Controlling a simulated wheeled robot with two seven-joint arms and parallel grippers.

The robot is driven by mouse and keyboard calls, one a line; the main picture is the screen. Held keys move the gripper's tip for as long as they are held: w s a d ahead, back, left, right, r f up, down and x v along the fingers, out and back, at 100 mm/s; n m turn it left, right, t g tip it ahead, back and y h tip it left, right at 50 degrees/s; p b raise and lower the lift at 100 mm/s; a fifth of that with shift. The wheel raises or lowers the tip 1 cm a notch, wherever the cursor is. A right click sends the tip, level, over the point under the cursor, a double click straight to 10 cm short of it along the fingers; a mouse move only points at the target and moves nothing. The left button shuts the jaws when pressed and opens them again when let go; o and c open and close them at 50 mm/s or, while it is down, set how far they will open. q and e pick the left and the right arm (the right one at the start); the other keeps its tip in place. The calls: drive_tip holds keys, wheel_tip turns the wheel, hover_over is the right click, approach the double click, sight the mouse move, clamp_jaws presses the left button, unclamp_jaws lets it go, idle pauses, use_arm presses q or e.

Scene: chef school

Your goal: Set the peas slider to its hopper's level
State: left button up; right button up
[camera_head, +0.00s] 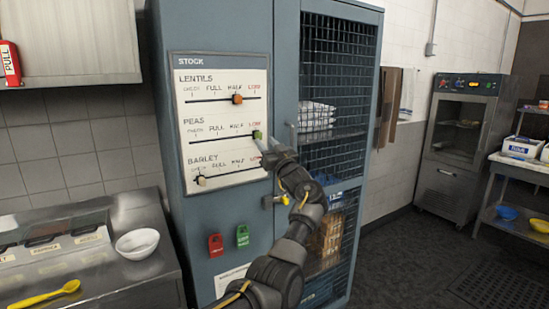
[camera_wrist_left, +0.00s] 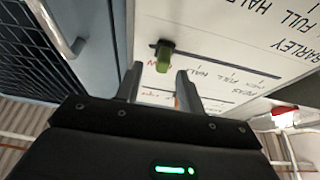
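The white STOCK board (camera_head: 225,75) on the blue cabinet has three slider rows. The green peas knob (camera_head: 257,135) sits at the right end of its slot, by LOW. The orange lentils knob (camera_head: 237,99) is around HALF, and the pale barley knob (camera_head: 200,181) is at the left, by CHECK. My left gripper (camera_head: 264,146) is at the peas knob. In the left wrist view its two fingers (camera_wrist_left: 160,72) are open, with the green knob (camera_wrist_left: 164,58) at the gap between their tips and space on both sides. My right gripper is out of view.
A steel counter (camera_head: 120,275) at left holds a labelled unit (camera_head: 55,245), perhaps the hoppers; their levels are not readable. A white bowl (camera_head: 137,242) and yellow spoon (camera_head: 45,295) are there. The cabinet's mesh door (camera_head: 338,70) and handle (camera_head: 292,135) are right of the board.

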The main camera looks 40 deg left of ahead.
use_arm(q)
drive_tip(key=b+v, duration=0.2)
drive_tip(key=v, duration=0.5)
idle(0.4)
